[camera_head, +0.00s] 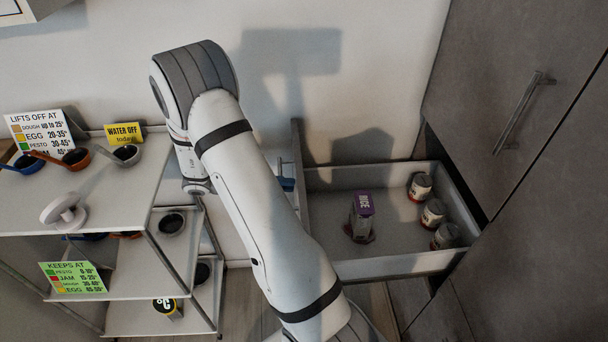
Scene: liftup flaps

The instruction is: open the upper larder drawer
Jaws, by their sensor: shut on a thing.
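A grey larder drawer (390,267) stands pulled out to the left from the tall dark cabinet, its inside open to view. Its front panel (298,150) faces left and is partly hidden by my arm. My gripper (287,184) is mostly hidden behind my white arm; only a small bluish part shows, right against the outer side of that front. I cannot see the fingers clearly.
The cabinet door with a bar handle (522,113) is closed. At left, shelves (110,200) hold small pans and signs (73,278) close to my arm.

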